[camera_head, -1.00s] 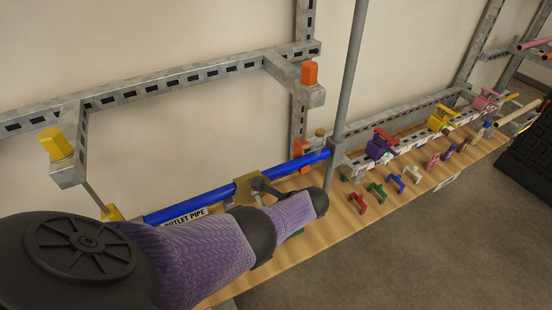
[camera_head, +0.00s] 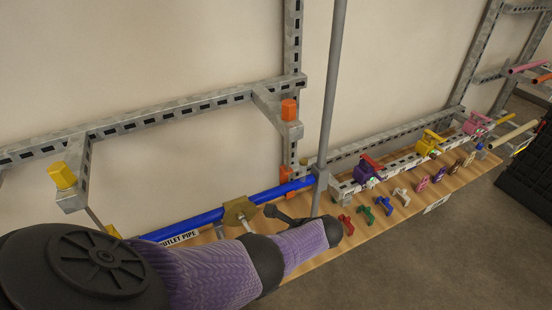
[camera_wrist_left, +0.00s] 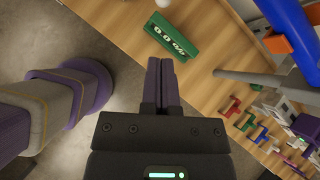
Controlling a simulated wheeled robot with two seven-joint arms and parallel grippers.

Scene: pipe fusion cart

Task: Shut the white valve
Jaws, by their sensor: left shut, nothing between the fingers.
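The brass valve body (camera_head: 240,212) sits on the blue pipe in the head view. A short whitish handle (camera_head: 248,226) sticks out from it, across the pipe and toward my forearm, which hides its lower part. A white rounded end (camera_wrist_left: 163,3) shows at the top edge of the left wrist view. A green display (camera_wrist_left: 172,37) there reads 0.0%. My left gripper (camera_wrist_left: 161,62) is shut and empty, its fingertips just short of the display in the picture. In the head view a dark part of my left gripper (camera_head: 288,216) shows right of the handle, apart from it. My right gripper is not visible.
A grey vertical pole (camera_head: 328,110) stands close to my left wrist. Small coloured handles (camera_head: 366,214) line the wooden board to the right. Purple, yellow and pink clamps (camera_head: 430,143) sit behind them. A metal frame (camera_head: 150,115) runs along the wall.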

